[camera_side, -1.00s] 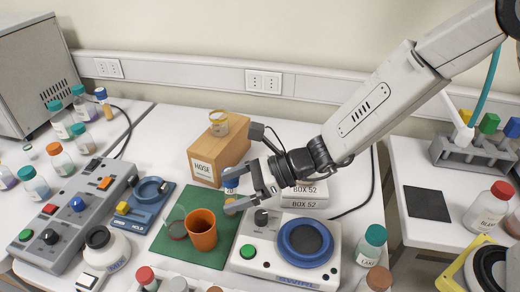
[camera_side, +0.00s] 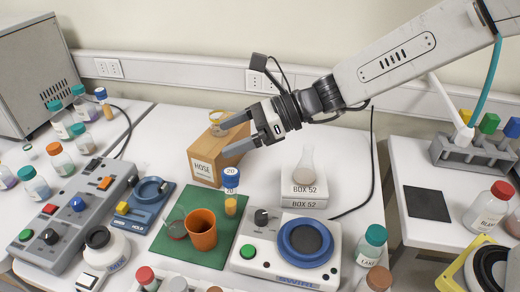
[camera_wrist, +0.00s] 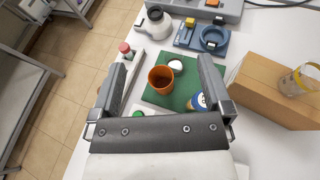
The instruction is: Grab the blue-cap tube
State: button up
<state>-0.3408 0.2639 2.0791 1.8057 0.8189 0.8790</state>
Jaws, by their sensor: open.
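A small tube with a blue cap marked 20 (camera_side: 231,192) and amber liquid stands upright at the right edge of the green mat (camera_side: 170,247), behind the orange cup (camera_side: 202,236). Its blue cap shows in the wrist view (camera_wrist: 198,102) beside the right finger, which partly hides it. My gripper (camera_side: 226,138) is open and empty, in the air above and behind the tube, in front of the cardboard box. Another blue-capped tube (camera_side: 103,104) with amber liquid stands on the left table.
The cardboard box (camera_side: 203,168) carries a yellowish jar (camera_side: 218,118). A flask (camera_side: 304,168) stands on stacked white boxes (camera_side: 303,199). A round-plate device (camera_side: 263,265) sits right of the mat, a blue holder (camera_side: 146,203) left of it.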

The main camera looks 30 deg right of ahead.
jog(key=w+d+g, duration=0.1)
jog(key=w+d, duration=0.4)
jog(key=d, duration=0.1)
jog(key=shift+m, duration=0.5)
jog(key=shift+s+d+f, duration=0.1)
jog(key=shift+f, duration=1.25)
jog(key=shift+s+d+f, duration=0.1)
jog(key=shift+f, duration=1.25)
send_near(234, 173)
jog(key=f+x, duration=0.1)
jog(key=x, duration=0.4)
jog(key=shift+w+a, duration=0.5)
jog(key=shift+a, duration=0.1)
jog(key=shift+x, duration=3.05)
